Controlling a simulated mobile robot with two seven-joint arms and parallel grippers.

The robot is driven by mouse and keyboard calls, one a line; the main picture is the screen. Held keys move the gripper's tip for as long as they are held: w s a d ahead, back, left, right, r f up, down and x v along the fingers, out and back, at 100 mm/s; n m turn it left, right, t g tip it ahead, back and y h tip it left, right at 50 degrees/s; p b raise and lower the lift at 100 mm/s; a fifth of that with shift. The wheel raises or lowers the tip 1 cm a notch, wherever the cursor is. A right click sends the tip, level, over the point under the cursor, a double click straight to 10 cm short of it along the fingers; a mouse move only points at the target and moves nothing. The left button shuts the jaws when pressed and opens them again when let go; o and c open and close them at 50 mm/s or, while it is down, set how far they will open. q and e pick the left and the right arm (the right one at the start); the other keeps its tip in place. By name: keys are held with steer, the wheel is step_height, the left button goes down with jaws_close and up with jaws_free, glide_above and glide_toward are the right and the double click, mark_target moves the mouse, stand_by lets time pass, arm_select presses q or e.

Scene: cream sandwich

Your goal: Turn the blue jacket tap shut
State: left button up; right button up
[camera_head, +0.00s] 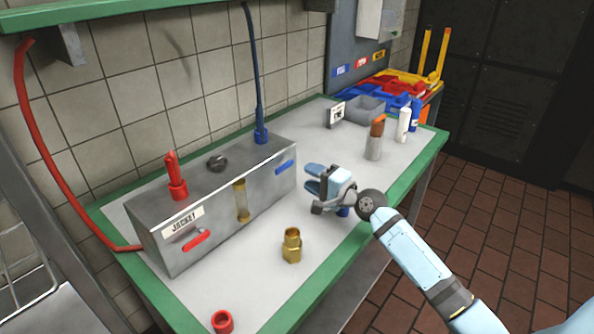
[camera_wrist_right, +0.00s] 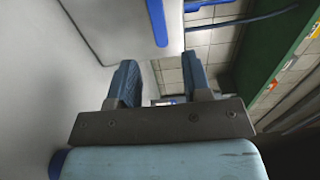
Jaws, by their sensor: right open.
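The jacket box (camera_head: 265,190) is a grey metal block on the bench, with a "JACKET" label at its left end. The blue jacket tap (camera_head: 285,167) is a flat blue lever on the front face near the right end, slightly tilted. A blue lever (camera_wrist_right: 157,20) also shows at the top of the right wrist view, beyond the fingers. My right gripper (camera_head: 310,178) is open and empty, just right of the blue tap, its fingers pointing toward the box with a gap between. The fingers (camera_wrist_right: 160,85) stand apart in the wrist view. My left gripper is not in view.
A red lever (camera_head: 196,240) is on the box's left front. A brass fitting (camera_head: 292,246) and red cap (camera_head: 222,321) stand in front. A blue piece (camera_head: 343,211) is partly hidden beneath my gripper. Bottles (camera_head: 404,124) and bins (camera_head: 365,108) stand farther back.

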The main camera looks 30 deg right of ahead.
steer(key=v, duration=0.6)
steer(key=shift+s, duration=0.3)
steer(key=shift+d, duration=0.15)
